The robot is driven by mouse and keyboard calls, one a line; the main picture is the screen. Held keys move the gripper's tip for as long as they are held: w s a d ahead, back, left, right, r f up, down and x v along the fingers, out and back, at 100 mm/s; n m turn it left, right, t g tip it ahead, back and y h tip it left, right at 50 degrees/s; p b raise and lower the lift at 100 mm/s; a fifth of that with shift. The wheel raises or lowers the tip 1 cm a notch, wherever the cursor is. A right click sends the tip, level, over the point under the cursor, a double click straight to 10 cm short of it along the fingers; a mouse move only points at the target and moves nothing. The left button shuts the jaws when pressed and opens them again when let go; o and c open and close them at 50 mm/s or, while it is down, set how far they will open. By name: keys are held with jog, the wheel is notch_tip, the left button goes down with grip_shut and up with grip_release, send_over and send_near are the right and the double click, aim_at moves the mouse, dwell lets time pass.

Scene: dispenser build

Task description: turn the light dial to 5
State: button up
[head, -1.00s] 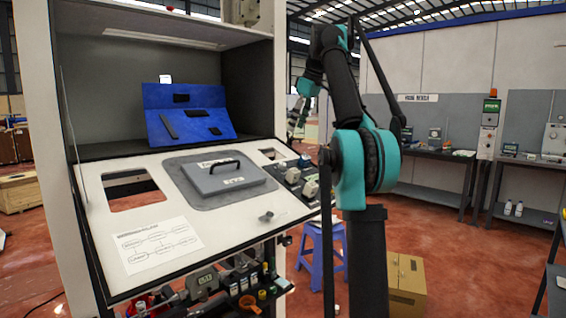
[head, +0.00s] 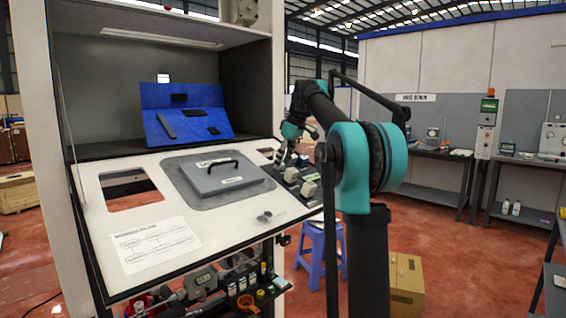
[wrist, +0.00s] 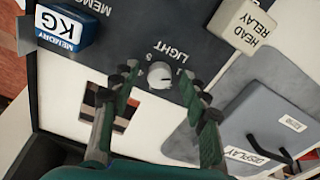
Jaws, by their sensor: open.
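In the wrist view, the light dial (wrist: 160,75) is a small round pale knob on a dark panel, with the word LIGHT beside it, upside down in the picture. Small scale marks flank it, one looking like a 5; the knob's exact setting is too small to read. My gripper (wrist: 161,84) is open, with one finger on each side of the dial; I cannot tell whether either touches it. In the head view my gripper (head: 284,148) is down by the dark control panel (head: 291,174) at the console's right, and the dial cannot be made out there.
Near the dial are a blue-and-white KG memory block (wrist: 64,28) and a white HEAD RELAY block (wrist: 248,27). A grey display lid (head: 222,178) with a black handle lies on the sloped console. A rectangular cutout (wrist: 107,106) opens beside the dark panel.

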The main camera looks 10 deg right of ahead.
jog(key=shift+w+f, duration=0.1)
jog(key=shift+f, duration=0.15)
jog(key=shift+a, duration=0.1)
grip_shut()
